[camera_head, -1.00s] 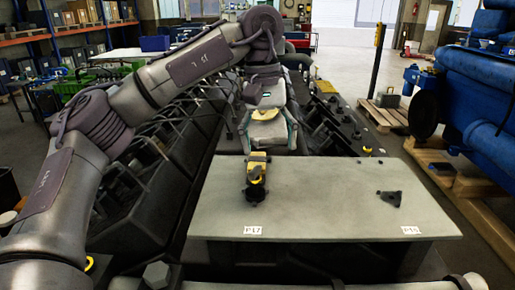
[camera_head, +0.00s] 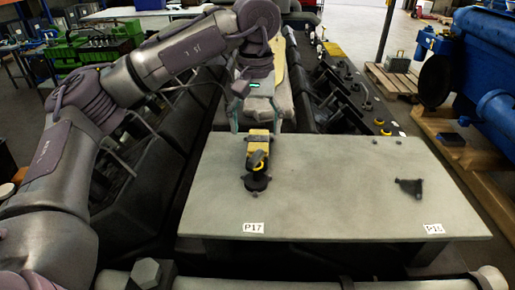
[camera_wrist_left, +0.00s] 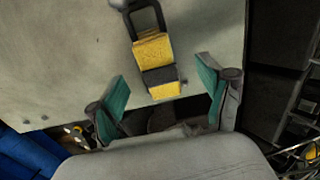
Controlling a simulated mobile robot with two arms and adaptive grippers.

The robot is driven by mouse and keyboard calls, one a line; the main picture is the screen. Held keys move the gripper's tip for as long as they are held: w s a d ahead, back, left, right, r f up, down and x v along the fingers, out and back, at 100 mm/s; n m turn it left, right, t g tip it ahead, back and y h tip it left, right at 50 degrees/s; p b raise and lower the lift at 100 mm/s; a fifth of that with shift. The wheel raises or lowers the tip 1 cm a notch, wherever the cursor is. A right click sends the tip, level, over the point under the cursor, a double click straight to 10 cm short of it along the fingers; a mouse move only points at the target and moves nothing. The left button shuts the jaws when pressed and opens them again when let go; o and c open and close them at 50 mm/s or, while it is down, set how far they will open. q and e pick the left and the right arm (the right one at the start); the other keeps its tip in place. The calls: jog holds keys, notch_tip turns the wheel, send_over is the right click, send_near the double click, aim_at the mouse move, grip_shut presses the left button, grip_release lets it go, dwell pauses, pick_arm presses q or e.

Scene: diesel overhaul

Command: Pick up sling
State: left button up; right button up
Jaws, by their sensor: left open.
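The sling (camera_head: 257,147) is a yellow and black strap piece with a dark shackle-like end. It stands at the left part of a grey plate, beside the P17 label. In the left wrist view, the sling (camera_wrist_left: 155,58) shows its yellow and black bands and a dark loop at the top. My left gripper (camera_head: 257,125) is open, with its fingers apart just behind the sling's far end. In the left wrist view, the gripper's green-padded fingers (camera_wrist_left: 162,87) lie either side of the sling's yellow near end, apart from it. My right gripper is not in view.
The grey plate (camera_head: 330,205) is mostly bare. A small dark triangular bracket (camera_head: 410,187) lies on its right, near the P18 label (camera_head: 434,229). Dark engine parts flank the plate's far side. A blue engine (camera_head: 485,80) stands on a wooden pallet at right.

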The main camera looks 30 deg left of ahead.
aim_at(258, 143)
pick_arm(q)
jog(key=f+p, duration=0.2)
jog(key=f, duration=0.2)
jog(key=shift+d+f, duration=0.15)
jog(key=shift+d, duration=0.05)
jog(key=shift+f, duration=0.45)
jog(key=shift+c, duration=0.2)
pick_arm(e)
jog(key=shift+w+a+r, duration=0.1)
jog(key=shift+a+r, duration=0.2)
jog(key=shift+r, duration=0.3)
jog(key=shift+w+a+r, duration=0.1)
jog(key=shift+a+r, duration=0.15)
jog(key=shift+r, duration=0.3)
pick_arm(q)
jog(key=shift+r, duration=0.1)
jog(key=c, duration=1.5)
jog(key=shift+o, duration=0.2)
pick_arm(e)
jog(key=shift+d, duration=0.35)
pick_arm(q)
jog(key=shift+w, duration=0.1)
